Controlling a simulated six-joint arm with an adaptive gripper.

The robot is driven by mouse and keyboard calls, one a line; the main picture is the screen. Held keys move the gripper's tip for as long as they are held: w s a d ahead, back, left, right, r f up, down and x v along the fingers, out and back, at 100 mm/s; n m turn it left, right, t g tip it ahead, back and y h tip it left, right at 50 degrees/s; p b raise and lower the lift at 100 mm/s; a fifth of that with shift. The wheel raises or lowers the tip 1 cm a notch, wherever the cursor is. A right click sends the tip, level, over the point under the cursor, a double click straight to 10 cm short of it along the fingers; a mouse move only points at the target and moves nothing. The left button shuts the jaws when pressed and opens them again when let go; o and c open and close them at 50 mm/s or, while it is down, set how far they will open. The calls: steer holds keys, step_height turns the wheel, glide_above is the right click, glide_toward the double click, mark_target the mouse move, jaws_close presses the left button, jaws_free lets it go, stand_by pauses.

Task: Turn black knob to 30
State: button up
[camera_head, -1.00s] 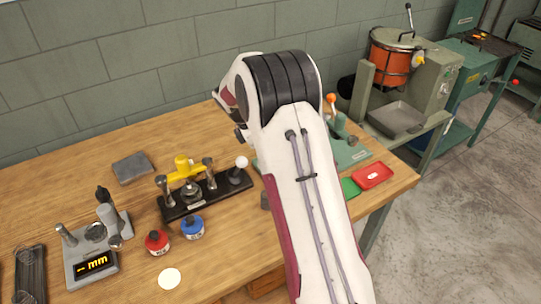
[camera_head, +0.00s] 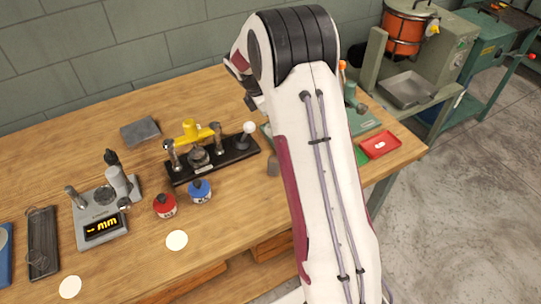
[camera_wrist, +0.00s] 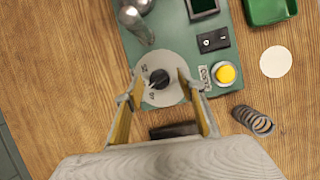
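The black knob (camera_wrist: 159,78) sits on a round pale dial (camera_wrist: 170,95) with markings too blurred to read fully. The dial is on the green base (camera_wrist: 140,52) of the coiler. In the wrist view my gripper (camera_wrist: 160,84) is open, its fingers to the left and right of the knob with gaps on both sides. Whether the fingertips are level with the knob or above it I cannot tell. In the head view my arm hides the gripper and the knob; only part of the green base (camera_head: 364,122) shows.
In the wrist view a yellow button (camera_wrist: 225,74), a black switch (camera_wrist: 213,40) and a spring (camera_wrist: 253,120) lie right of the dial, and a metal post (camera_wrist: 135,20) stands above it. A red tray (camera_head: 380,145) is near the table's right edge.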

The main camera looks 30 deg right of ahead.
steer(key=n+t, duration=0.1)
steer(key=n, duration=0.1)
steer(key=shift+s+n, duration=0.15)
steer(key=shift+n, duration=0.25)
steer(key=w+v, duration=0.1)
steer(key=v, duration=0.7)
steer(key=s+a+r+m+y, duration=0.1)
steer(key=s+a+r+m, duration=0.1)
steer(key=s+a+m, duration=0.2)
steer(key=s+a+r+m+y, duration=0.1)
steer(key=s+a+m, duration=0.3)
steer(key=s+m, duration=0.4)
steer(key=s+a+r+m+y, duration=0.1)
steer(key=s+a+r+m, duration=0.2)
steer(key=s+m, duration=0.3)
steer(key=shift+s+a+r, duration=0.35)
steer(key=shift+s+a, duration=0.1)
steer(key=shift+s, duration=1.55)
